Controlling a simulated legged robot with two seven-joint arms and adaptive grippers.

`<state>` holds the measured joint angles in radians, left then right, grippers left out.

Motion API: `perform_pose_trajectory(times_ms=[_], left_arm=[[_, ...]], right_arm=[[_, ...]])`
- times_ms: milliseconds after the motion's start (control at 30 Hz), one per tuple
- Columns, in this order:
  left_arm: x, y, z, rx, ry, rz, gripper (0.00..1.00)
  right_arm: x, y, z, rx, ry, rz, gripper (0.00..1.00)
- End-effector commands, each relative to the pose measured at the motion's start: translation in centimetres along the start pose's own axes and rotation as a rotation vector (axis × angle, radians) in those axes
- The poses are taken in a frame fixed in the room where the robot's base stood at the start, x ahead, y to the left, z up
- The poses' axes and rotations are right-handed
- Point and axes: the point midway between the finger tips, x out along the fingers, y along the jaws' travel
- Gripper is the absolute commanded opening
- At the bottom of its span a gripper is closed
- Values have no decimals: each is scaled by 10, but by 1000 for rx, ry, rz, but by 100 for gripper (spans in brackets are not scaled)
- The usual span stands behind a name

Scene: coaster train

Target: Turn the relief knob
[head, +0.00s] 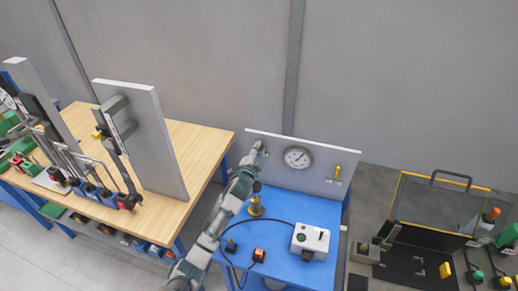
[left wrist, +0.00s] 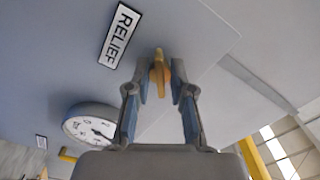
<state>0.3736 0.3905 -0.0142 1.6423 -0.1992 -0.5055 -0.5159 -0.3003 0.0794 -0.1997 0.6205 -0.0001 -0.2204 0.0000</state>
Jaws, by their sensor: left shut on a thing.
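The relief knob (left wrist: 159,72) is a small yellow handle on the grey panel, below a white label reading RELIEF (left wrist: 120,35) in the left wrist view. My left gripper (left wrist: 160,88) has its two fingers on either side of the knob and is shut on it. In the head view my left gripper (head: 258,150) is at the upper left of the upright panel (head: 285,142), and it hides the knob there. My right gripper is not in view.
A round gauge (head: 298,158) is right of my left gripper, with a yellow handle (head: 337,171) farther right. A wooden table (head: 190,150) stands left.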

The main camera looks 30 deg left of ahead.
Motion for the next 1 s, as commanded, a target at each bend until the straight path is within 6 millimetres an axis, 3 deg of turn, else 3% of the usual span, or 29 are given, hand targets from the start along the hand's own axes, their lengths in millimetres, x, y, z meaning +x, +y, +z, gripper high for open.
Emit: perform_pose_trajectory(times_ms=[33, 800, 833, 900, 1000], left_arm=[[-1, 8, 4, -23, -11, 16, 0], [-1, 10, 5, -119, -12, 17, 0], [-1, 10, 5, -118, -12, 17, 27], [-1, 9, 4, -118, -11, 16, 45], [0, 7, 3, -118, -9, 12, 48]], right_arm=[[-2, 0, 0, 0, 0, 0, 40], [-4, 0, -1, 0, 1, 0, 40], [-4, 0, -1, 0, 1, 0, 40], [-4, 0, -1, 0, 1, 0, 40], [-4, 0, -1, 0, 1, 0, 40]])
